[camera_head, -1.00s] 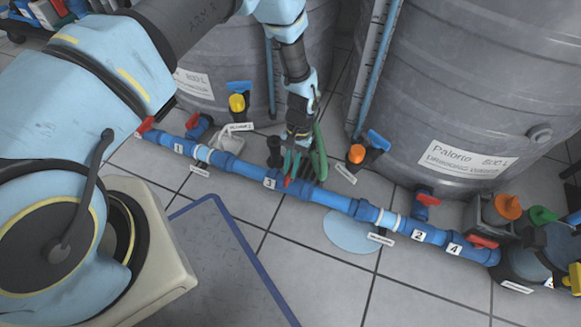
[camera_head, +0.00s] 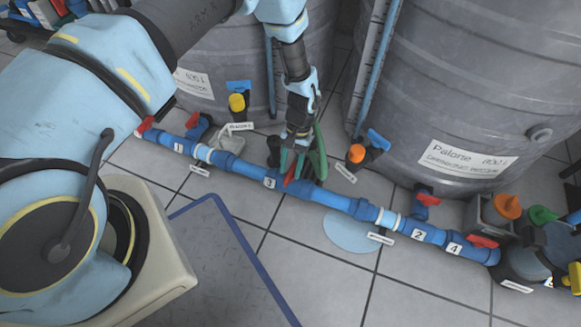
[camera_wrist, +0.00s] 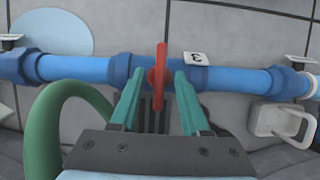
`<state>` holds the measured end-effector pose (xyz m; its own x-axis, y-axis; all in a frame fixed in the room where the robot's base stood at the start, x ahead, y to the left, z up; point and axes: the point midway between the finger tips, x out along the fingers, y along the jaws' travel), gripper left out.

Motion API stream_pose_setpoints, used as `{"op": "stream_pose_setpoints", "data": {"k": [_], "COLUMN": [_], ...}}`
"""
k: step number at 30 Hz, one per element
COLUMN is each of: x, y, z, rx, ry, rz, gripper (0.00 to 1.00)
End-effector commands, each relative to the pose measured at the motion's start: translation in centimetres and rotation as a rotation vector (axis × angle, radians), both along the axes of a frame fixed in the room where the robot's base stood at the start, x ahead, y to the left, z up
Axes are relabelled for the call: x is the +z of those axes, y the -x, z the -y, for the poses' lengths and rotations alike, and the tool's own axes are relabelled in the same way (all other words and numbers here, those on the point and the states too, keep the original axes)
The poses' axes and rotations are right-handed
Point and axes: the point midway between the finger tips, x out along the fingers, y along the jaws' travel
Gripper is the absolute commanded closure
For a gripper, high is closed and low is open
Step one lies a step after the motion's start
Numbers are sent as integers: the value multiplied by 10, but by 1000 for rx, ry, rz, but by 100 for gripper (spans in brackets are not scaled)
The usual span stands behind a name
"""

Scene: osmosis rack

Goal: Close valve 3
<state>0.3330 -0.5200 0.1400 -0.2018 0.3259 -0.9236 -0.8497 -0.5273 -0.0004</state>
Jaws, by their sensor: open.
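Valve 3 is on the blue pipe, marked by the label "3" (camera_head: 269,183). Its red handle (camera_wrist: 158,76) stands between the two fingers of my gripper (camera_wrist: 156,85) in the wrist view, crossing the pipe. My gripper (camera_head: 294,175) is open, its teal fingers on either side of the handle with visible gaps. In the head view the gripper reaches down over the pipe (camera_head: 330,197) and partly hides the handle (camera_head: 289,179). The number label (camera_wrist: 195,59) also shows in the wrist view, upside down.
A green hose (camera_wrist: 45,130) curves close beside my gripper. Two large grey tanks (camera_head: 480,90) stand behind the pipe. Red handles for valve 1 (camera_head: 145,126) and valve 4 (camera_head: 482,242) sit further along. A light-blue disc (camera_head: 350,234) lies on the tiled floor.

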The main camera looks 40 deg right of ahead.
Motion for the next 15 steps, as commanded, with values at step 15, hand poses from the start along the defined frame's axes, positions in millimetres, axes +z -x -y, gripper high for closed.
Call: {"op": "stream_pose_setpoints", "data": {"k": [15], "x": [81], "y": [-18], "z": [28], "rx": [0], "ry": [2], "rz": [1], "gripper": [54]}}
